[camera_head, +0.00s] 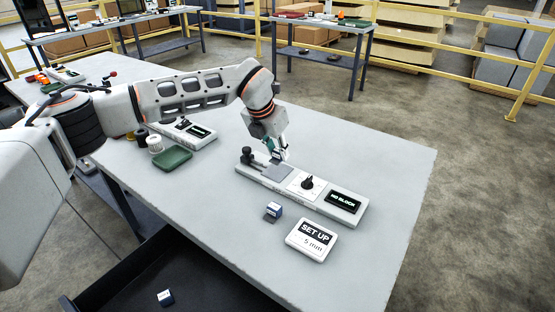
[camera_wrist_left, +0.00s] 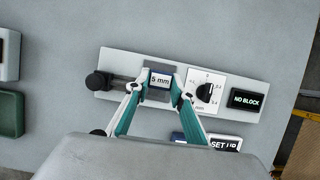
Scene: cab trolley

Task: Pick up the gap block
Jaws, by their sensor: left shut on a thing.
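The gap block (camera_wrist_left: 160,80), a small dark block with a white "5 mm" label, is between the fingertips of my left gripper (camera_wrist_left: 163,91), which is shut on it. In the head view my left gripper (camera_head: 278,157) is over the left half of the grey gauge fixture (camera_head: 244,172). The fixture has a black knob, a slide, a white dial plate and a display reading "NO BLOCK" (camera_head: 344,201). The fingers hide most of the block in the head view. I cannot tell whether it touches the fixture. My right gripper is out of view.
A blue and white block (camera_head: 273,211) lies in front of the fixture, beside a "SET UP 5 mm" sign (camera_head: 312,240). Another small block (camera_head: 165,297) lies in the dark tray below the table edge. A green tray (camera_head: 171,159) is left. The table's right side is clear.

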